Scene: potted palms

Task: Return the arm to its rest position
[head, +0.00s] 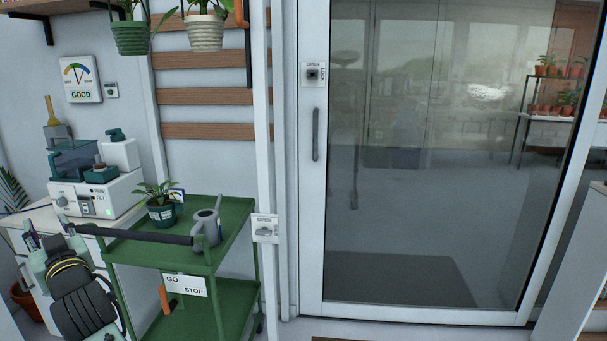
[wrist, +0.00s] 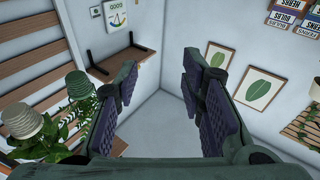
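My gripper (wrist: 160,82) shows in the wrist view with its two dark padded fingers spread wide. Nothing is between them, only the pale corner of the room beyond. My arm (head: 80,295) shows at the lower left of the head view, beside the green cart (head: 135,250). It is bent and partly cut off by the frame. I cannot clearly make out the gripper's fingers in the head view.
The cart carries a potted plant (head: 162,208) and a grey watering can (head: 207,227), close to my arm. A white machine (head: 97,190) stands on a counter behind. Hanging pots (wrist: 75,84) and a wall shelf (wrist: 122,62) show in the wrist view. A glass door (head: 420,190) is at right.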

